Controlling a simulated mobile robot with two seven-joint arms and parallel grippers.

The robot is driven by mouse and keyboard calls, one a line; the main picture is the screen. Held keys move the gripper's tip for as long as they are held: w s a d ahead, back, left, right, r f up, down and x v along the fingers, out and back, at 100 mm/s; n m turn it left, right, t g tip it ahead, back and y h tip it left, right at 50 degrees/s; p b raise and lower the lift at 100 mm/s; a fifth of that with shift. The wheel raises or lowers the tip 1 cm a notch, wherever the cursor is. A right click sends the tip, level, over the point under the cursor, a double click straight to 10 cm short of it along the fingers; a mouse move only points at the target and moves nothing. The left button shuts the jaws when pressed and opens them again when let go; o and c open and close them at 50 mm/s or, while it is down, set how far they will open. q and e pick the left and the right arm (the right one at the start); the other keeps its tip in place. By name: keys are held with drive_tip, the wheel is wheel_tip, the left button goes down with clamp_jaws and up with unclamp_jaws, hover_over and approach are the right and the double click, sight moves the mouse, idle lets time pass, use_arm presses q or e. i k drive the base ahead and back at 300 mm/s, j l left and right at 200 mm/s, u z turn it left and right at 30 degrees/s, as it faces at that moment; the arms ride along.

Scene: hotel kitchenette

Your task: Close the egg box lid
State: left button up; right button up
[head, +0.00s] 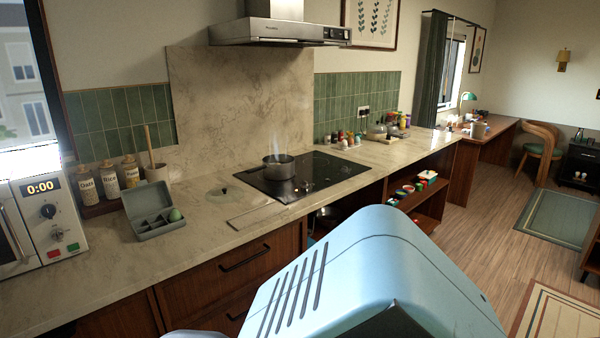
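The egg box (168,229) is a small grey-green box on the marble counter, to the right of the microwave. Its lid (146,199) stands open, raised along the back edge. The box has several compartments, and a green egg (174,215) sits in the right one; the other compartments look empty. Neither of my grippers shows in the head view. A large light-blue part of me fills the bottom middle of the view and does not cover the box.
The microwave (45,222) stands left of the box. Labelled jars (110,180) and a mortar with pestle (156,172) stand behind it. A glass lid (222,193) lies to the right, before the cooktop (328,171) with a steaming pot (278,168). The counter in front of the box is clear.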

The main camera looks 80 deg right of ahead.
sight(145, 199)
drive_tip(key=z, duration=1.95)
drive_tip(key=u, duration=0.4)
drive_tip(key=i+l+u, duration=0.1)
drive_tip(key=u, duration=0.3)
drive_tip(key=l+u, duration=0.1)
drive_tip(key=u, duration=0.3)
drive_tip(key=l+u, duration=0.1)
drive_tip(key=u, duration=0.3)
drive_tip(key=l+u, duration=0.7)
drive_tip(key=l, duration=0.15)
drive_tip(key=k+l, duration=0.1)
drive_tip(key=l, duration=0.35)
drive_tip(key=k+l+u, duration=0.1)
drive_tip(key=l, duration=0.35)
drive_tip(key=k+j+z, duration=0.1)
drive_tip(key=k+j, duration=0.2)
